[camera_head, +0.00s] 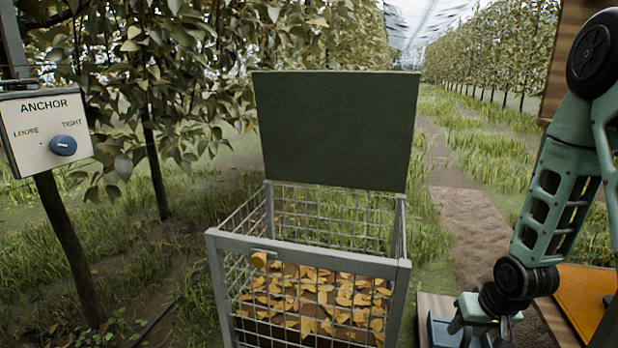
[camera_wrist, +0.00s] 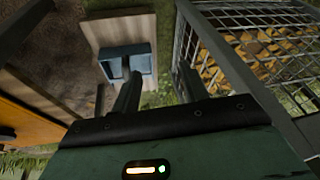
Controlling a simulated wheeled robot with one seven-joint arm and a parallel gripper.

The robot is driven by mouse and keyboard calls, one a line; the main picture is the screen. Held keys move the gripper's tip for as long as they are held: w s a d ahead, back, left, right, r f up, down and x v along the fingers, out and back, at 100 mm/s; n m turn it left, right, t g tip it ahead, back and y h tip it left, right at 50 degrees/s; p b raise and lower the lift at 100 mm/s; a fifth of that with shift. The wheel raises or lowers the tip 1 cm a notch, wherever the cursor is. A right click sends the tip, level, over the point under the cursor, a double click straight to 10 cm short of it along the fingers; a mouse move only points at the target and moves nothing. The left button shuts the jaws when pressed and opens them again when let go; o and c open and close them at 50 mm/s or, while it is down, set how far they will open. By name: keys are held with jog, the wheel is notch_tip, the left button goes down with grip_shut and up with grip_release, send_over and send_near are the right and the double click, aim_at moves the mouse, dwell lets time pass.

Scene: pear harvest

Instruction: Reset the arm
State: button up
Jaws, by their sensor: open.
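My arm reaches down along the right side of the head view, its elbow high and its wrist low. My gripper (camera_head: 478,322) hangs at the lower right, to the right of the wire crate. In the wrist view my gripper (camera_wrist: 158,86) has its two dark fingers apart, with nothing between them. Beyond the fingers lies a blue-grey block-like object (camera_wrist: 140,62) on a pale wooden board (camera_wrist: 105,32). The fingertips overlap this region in the picture; I cannot tell the gap in depth.
A wire crate (camera_head: 308,262) holding yellow leaves stands mid-view, its dark green lid (camera_head: 335,130) raised. At left, an ANCHOR panel (camera_head: 45,130) on a post has a blue knob (camera_head: 63,145) near TIGHT. Leafy trees stand behind. An orange-brown surface (camera_head: 590,300) lies at right.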

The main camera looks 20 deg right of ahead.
jog(key=a+r+n+g+p, duration=0.1)
jog(key=a+r+n, duration=0.2)
jog(key=a+r, duration=0.5)
jog(key=a+r+n+g+p, duration=0.1)
jog(key=a+r+n, duration=0.3)
jog(key=a, duration=0.7)
jog(key=s+a+r+n+g+p, duration=0.1)
jog(key=s+a+r+n, duration=0.1)
jog(key=s+a+r, duration=0.5)
jog(key=s+a+r+n+g+p, duration=0.1)
jog(key=s+a+r+n+p, duration=0.2)
jog(key=s+a, duration=0.5)
notch_tip(320, 180, up, 39)
jog(key=d+p, duration=0.1)
jog(key=p, duration=3.5)
jog(key=shift+s+d+y, duration=0.2)
jog(key=shift+d+y, duration=0.1)
jog(key=shift+f, duration=0.15)
